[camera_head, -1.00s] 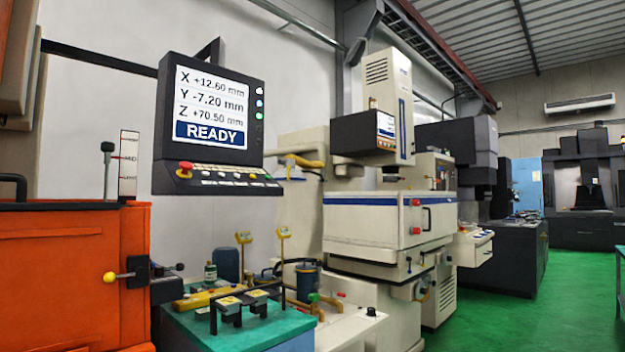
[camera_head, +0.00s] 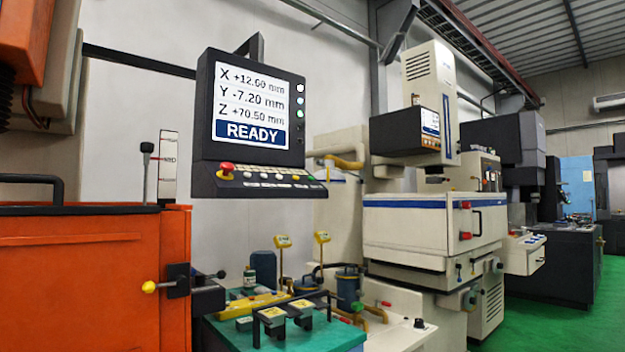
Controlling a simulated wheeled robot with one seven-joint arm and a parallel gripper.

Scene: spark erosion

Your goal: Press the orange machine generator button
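The orange machine (camera_head: 85,275) stands at the left, with a black latch and yellow knob (camera_head: 150,287) on its right side. A dark control pendant (camera_head: 202,125) hangs beside it on an arm. Its screen (camera_head: 250,105) reads X, Y and Z values and READY. On its sloped lower panel (camera_head: 290,189) sit a red mushroom button (camera_head: 227,168) and a row of several small pale buttons (camera_head: 264,176). Their labels are too small to read, so I cannot tell which is the generator button. My gripper is not in view.
A teal-topped bench (camera_head: 225,335) with yellow-labelled black fixtures (camera_head: 272,315) stands below the pendant. A lever (camera_head: 146,165) and upright scale (camera_head: 168,165) rise behind the orange machine. A cream machine (camera_head: 415,225) stands to the right. Green floor (camera_head: 510,335) is open at the lower right.

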